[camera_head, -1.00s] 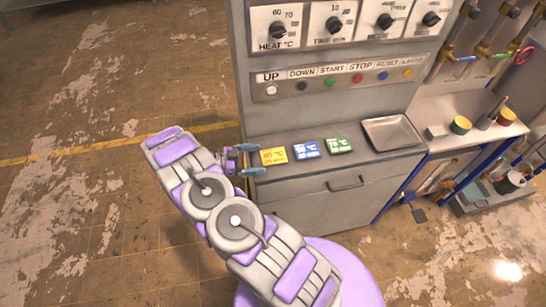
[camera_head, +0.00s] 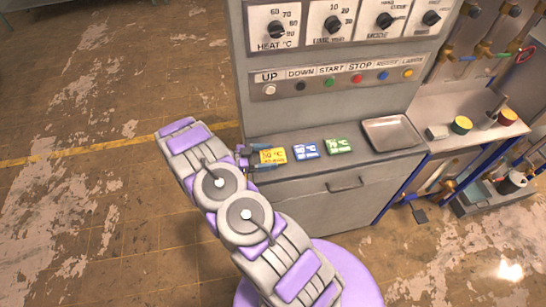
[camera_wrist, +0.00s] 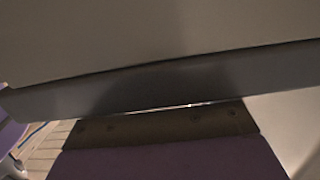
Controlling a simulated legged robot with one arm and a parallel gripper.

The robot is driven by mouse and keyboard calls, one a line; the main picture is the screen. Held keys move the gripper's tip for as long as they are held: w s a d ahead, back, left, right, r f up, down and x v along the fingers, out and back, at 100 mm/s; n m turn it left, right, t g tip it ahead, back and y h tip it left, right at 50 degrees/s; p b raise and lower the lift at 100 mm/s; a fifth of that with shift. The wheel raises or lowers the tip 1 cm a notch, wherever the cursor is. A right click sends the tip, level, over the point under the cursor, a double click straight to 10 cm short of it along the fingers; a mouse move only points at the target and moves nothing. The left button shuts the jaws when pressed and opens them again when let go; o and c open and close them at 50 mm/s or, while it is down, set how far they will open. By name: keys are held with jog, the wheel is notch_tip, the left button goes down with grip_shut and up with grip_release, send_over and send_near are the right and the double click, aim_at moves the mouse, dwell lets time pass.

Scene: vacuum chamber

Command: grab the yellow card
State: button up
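The yellow card (camera_head: 273,156) lies on the grey ledge of the machine, at the left end of a row of cards. My gripper (camera_head: 267,157) is at the card's left side. Its two blue-grey fingers are apart, one along the card's far edge and one along its near edge. I cannot tell whether the fingers touch the card. The wrist view shows no card, only a dark grey edge across the middle and a purple part at the bottom.
A blue card (camera_head: 306,150) and a green card (camera_head: 338,146) lie just right of the yellow one. A metal tray (camera_head: 391,133) sits at the ledge's right end. The machine's panel of knobs and buttons (camera_head: 330,80) rises behind. A drawer handle (camera_head: 346,185) is below.

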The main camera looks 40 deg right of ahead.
jog(key=shift+a, duration=0.3)
jog(key=c, duration=0.5)
jog(key=shift+r, duration=0.15)
